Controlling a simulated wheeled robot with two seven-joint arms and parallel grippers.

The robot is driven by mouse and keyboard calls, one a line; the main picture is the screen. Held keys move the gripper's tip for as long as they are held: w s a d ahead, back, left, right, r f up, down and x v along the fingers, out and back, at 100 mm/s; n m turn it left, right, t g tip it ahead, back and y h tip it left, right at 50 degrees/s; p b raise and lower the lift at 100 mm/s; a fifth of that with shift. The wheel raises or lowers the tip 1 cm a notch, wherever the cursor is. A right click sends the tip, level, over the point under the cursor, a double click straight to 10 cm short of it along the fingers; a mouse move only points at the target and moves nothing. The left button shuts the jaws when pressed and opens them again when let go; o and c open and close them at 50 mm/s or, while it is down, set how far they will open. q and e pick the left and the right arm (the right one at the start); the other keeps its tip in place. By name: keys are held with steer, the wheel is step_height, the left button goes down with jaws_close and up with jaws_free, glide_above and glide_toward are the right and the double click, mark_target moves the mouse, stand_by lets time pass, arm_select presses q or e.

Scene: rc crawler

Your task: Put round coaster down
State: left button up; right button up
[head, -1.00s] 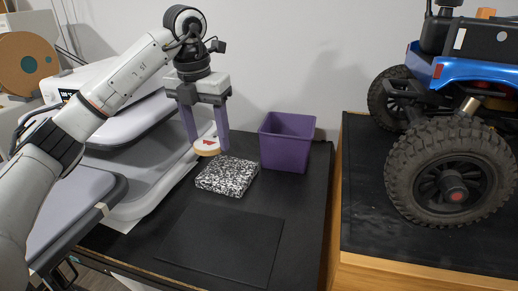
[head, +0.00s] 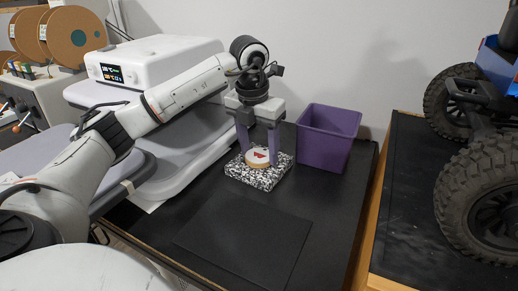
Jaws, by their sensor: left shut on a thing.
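The round coaster (head: 258,158) is a small disc with a pale top, a red mark and a tan, wood-coloured edge. My left gripper (head: 259,152) points down with its purple fingers on either side of the coaster and is shut on it. The coaster is over the black-and-white speckled block (head: 262,178), close to its top; I cannot tell whether it touches. My right gripper is not in view.
A purple bin (head: 328,140) stands just right of the block. A dark mat (head: 240,238) lies bare in front. A white machine with a screen (head: 150,62) is behind my left arm. A blue crawler with big tyres (head: 490,205) stands on the right bench.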

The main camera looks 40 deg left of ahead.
mark_target(255, 159)
arm_select(q)
steer(key=shift+f, duration=0.1)
steer(key=shift+f, duration=0.15)
steer(key=o, duration=1)
steer(key=shift+s+d+r+p, duration=0.1)
steer(key=shift+s+r+p, duration=0.25)
steer(key=shift+r, duration=1.7)
steer(key=shift+s+d+r+p, duration=0.1)
steer(key=shift+s+r+p, duration=0.2)
steer(key=shift+r, duration=1.75)
steer(key=shift+s+d+r+p, duration=0.15)
steer(key=shift+r+p, duration=0.25)
steer(key=shift+r, duration=1.65)
steer(key=shift+a, duration=0.1)
